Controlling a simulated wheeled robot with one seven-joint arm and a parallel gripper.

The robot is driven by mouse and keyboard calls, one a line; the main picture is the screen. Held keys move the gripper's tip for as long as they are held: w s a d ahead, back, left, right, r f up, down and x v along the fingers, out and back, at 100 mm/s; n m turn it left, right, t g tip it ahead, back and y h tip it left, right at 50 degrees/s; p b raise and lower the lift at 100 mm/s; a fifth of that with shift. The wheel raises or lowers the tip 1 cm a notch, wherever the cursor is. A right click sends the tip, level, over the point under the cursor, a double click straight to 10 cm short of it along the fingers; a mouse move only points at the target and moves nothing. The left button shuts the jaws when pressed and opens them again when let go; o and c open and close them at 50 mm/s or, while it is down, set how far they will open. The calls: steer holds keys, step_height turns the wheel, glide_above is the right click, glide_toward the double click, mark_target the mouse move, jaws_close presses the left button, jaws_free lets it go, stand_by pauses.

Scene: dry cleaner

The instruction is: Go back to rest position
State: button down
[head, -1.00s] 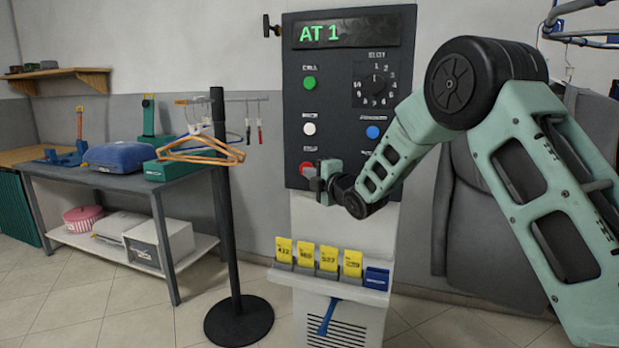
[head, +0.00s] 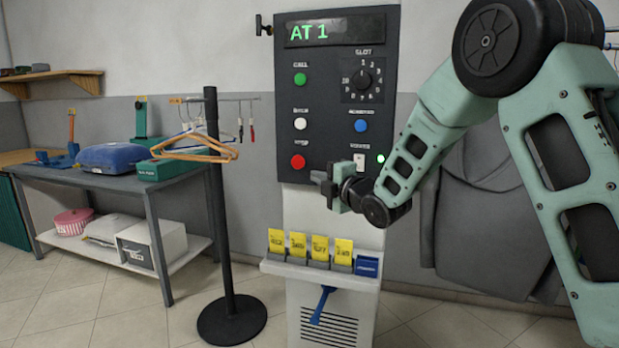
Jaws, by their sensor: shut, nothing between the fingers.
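My gripper (head: 322,183) is in front of the lower right part of the dark control panel (head: 325,130). Its fingers point left and are shut with nothing held. It is apart from the buttons as far as I can tell. The panel's display (head: 333,29) reads "AT 1" in green. The green button (head: 300,79), white button (head: 300,124), red button (head: 298,161) and blue button (head: 361,126) are all in plain sight. The slot dial (head: 362,80) sits at the upper right. A white switch (head: 359,162) with a lit green lamp (head: 381,158) shows just above my gripper.
Below the panel, a ledge holds several yellow tags (head: 298,244) and a blue block (head: 366,266). A black stand (head: 228,318) with wooden hangers (head: 195,148) is left of it. A table (head: 90,180) stands further left. Grey garments (head: 490,220) hang behind my arm. Tiled floor is open in front.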

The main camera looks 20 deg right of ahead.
steer(key=shift+s+d, duration=0.2)
steer(key=shift+s, duration=0.45)
